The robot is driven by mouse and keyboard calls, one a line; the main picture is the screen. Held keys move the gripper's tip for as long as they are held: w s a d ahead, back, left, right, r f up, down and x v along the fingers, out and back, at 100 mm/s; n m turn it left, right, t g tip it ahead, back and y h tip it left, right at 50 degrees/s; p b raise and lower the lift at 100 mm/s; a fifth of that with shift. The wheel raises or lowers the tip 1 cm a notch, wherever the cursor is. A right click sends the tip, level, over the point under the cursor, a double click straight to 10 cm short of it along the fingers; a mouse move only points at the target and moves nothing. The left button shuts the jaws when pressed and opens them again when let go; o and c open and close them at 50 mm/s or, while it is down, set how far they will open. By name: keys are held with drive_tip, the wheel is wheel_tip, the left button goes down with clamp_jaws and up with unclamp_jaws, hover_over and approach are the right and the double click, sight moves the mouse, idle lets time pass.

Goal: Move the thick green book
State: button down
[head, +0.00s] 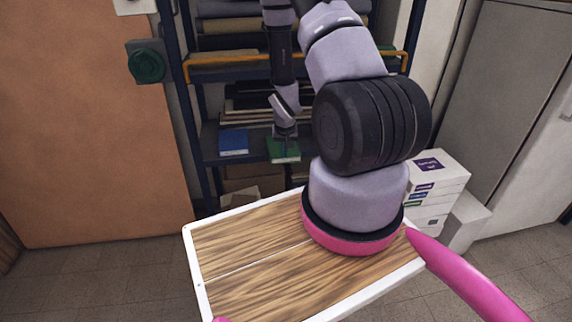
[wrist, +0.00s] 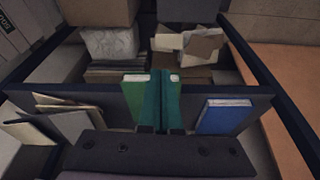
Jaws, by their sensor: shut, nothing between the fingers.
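The thick green book (head: 284,151) lies on the middle shelf, near the shelf's front edge. In the wrist view its green cover (wrist: 133,103) and pale page edge show, partly hidden behind my gripper. My gripper (head: 285,134) is over the book in the head view. In the wrist view my gripper (wrist: 159,78) is shut and empty, its fingers in front of the book's middle. I cannot tell whether the fingers touch the cover.
A blue book (head: 234,142) lies left of the green one, with a gap between. Blue posts and an orange rail (head: 225,65) frame the shelf rack. White boxes (head: 432,180) stand at the right. A wooden-topped table (head: 245,245) is in front.

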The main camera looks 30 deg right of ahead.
sight(283, 162)
drive_tip(key=shift+w+d+f, duration=0.4)
drive_tip(key=shift+w+f, duration=0.65)
drive_tip(key=shift+f, duration=0.55)
drive_tip(key=shift+w+d+f, duration=0.45)
drive_tip(key=shift+w+f, duration=0.6)
drive_tip(key=shift+f, duration=0.6)
drive_tip(key=shift+w+d+f, duration=0.4)
drive_tip(key=shift+w+f, duration=0.65)
drive_tip(key=shift+f, duration=0.55)
